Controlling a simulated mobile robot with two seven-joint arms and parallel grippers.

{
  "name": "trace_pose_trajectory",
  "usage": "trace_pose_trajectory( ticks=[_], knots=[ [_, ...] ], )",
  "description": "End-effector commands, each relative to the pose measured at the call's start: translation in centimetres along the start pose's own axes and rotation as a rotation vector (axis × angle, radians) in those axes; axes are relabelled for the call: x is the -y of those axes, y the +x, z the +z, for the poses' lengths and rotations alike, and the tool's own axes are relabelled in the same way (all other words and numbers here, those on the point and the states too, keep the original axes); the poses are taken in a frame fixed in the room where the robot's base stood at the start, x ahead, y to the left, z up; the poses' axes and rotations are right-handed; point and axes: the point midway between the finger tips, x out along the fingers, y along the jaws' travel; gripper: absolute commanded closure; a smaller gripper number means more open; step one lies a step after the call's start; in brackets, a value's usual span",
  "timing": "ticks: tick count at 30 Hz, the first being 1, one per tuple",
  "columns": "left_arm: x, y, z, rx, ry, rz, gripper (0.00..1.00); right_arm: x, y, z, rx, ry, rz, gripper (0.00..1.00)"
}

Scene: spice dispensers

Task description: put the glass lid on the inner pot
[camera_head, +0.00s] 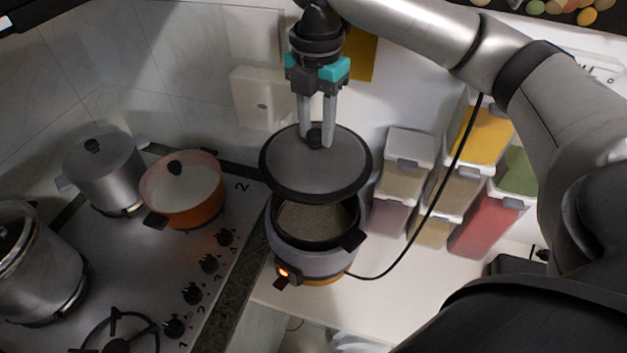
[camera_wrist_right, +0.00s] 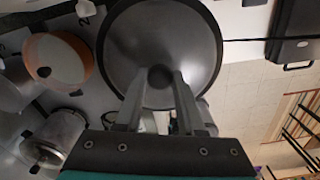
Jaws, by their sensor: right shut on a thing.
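The glass lid (camera_head: 300,172) is a dark-rimmed round disc with a black knob. My right gripper (camera_head: 317,140) points down and is shut on that knob, holding the lid above the rear of the cooker. In the right wrist view, the lid (camera_wrist_right: 190,35) fills the upper middle, with the gripper (camera_wrist_right: 162,80) at its knob. The inner pot (camera_head: 318,217) is dark, open at the front, and sits in a grey cooker body (camera_head: 300,262) with a lit orange light. The lid hides the pot's rear rim. The left gripper is not seen.
A stove (camera_head: 180,270) on the left holds an orange pot (camera_head: 190,207) and grey pots (camera_head: 100,180). Spice dispensers (camera_head: 480,220) stand to the right of the cooker. A black cord (camera_head: 435,200) runs from the cooker up past them. White counter (camera_head: 400,300) is clear in front.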

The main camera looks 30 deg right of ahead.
Motion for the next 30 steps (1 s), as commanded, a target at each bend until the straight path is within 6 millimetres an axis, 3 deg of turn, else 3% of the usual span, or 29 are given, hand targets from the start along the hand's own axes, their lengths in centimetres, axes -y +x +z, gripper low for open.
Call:
trace_pose_trajectory(
  ticks=[3, 9, 14, 22, 30],
  knots=[
    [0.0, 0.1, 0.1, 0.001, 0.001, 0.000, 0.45, 0.1, 3.4, -0.1, -0.002, 0.000, -0.005, 1.00],
    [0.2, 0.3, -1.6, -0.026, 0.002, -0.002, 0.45, 0.1, 7.4, -0.1, -0.001, -0.001, -0.001, 1.00],
    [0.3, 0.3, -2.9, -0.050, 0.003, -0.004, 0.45, -0.1, 8.7, 0.0, 0.000, 0.000, 0.002, 1.00],
    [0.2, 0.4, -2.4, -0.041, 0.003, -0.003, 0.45, 0.0, 12.3, 0.0, 0.000, 0.001, 0.000, 1.00],
    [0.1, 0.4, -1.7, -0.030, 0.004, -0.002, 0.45, 0.0, 13.0, -0.1, 0.001, 0.000, 0.001, 1.00]
  ],
)
